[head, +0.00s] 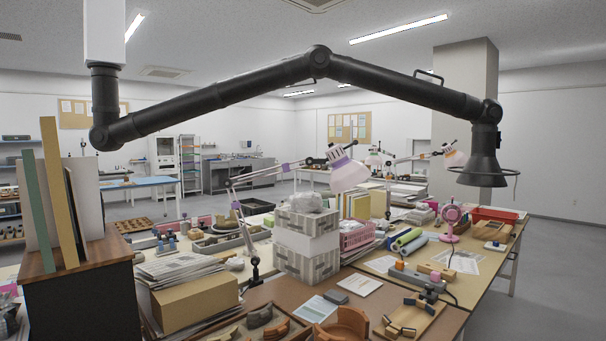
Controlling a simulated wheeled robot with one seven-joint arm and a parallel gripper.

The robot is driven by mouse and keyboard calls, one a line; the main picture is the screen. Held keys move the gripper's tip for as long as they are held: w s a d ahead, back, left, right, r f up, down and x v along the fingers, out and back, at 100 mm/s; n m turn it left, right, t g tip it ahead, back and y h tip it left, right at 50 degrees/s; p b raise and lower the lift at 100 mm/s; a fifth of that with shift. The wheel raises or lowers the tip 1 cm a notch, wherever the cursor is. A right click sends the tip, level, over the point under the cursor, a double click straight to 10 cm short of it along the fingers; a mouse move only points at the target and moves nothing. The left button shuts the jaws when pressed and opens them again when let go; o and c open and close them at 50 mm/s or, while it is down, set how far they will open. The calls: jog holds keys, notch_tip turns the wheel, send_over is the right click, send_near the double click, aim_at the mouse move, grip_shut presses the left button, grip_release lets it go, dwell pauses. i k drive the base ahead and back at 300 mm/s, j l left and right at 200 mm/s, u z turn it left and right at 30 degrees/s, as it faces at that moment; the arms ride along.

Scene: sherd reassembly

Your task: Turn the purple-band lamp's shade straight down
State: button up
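The purple-band lamp's shade (349,176) is pale pinkish white, with a purple band (339,162) near its narrow top. It hangs at the end of a thin grey jointed arm (275,171), above the stacked boxes. The shade is tilted: its narrow top leans left and its wide end faces down and somewhat right. The lamp's lower arm comes down to a dark foot (254,270) left of the boxes. My gripper is not in view.
A thick black extraction arm (220,95) spans overhead, ending in a hood (483,165) at right. Stacked patterned boxes (307,262) stand below the purple-band shade. Tables are crowded; open floor (560,270) lies at right.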

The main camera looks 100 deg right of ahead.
aim_at(346, 173)
jog(key=k+l, duration=0.5)
jog(key=k, duration=0.15)
jog(key=k+l, duration=0.5)
jog(key=k, duration=0.15)
jog(key=k+z, duration=0.05)
